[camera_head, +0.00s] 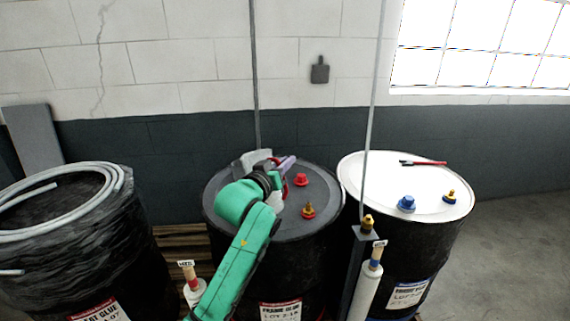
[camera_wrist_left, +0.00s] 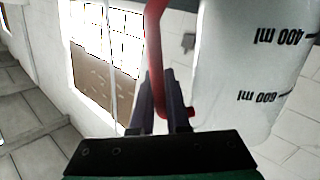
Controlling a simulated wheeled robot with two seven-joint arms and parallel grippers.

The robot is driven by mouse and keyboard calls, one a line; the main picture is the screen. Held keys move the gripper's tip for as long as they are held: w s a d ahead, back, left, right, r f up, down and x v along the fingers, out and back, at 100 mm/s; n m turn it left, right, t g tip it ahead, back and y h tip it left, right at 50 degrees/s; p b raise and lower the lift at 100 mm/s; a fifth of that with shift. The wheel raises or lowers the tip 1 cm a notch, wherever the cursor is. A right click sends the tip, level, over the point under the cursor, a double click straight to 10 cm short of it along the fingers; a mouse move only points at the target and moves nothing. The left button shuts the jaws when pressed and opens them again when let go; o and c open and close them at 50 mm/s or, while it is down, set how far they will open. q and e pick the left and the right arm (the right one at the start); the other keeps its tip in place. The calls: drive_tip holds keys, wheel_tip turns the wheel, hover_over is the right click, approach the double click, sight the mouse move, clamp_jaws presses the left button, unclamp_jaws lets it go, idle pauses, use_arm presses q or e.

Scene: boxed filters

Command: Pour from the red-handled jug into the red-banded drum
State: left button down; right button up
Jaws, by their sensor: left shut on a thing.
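The jug is a whitish, see-through vessel (camera_wrist_left: 240,70) with black marks reading 400 ml and 600 ml, upside down in the left wrist view. Its red handle (camera_wrist_left: 154,45) passes between the fingers of my left gripper (camera_wrist_left: 160,118), which is shut on it. In the head view my left gripper (camera_head: 284,166) is above the rear of the middle dark drum (camera_head: 235,205), with the jug (camera_head: 252,161) partly behind my green arm. This drum has a label with a red strip (camera_head: 281,305). A red cap (camera_head: 301,180) and a brass-and-red fitting (camera_head: 308,210) sit on its lid.
A white-topped drum (camera_head: 350,178) with a blue cap (camera_head: 406,204) and a red-and-black tool (camera_head: 423,163) stands right. A wrapped drum (camera_head: 80,260) with coiled grey hose stands left. Thin upright rods and a dark post (camera_head: 359,265) stand near the drums. Floor is clear at far right.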

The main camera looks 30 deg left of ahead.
use_arm(q)
drive_tip(key=shift+a+f+m+b, duration=0.1)
drive_tip(key=shift+f+m+b, duration=0.6)
drive_tip(key=shift+m+b, duration=0.35)
wheel_tip(320, 180, up, 3)
drive_tip(key=p, duration=0.3)
drive_tip(key=shift+f, duration=0.1)
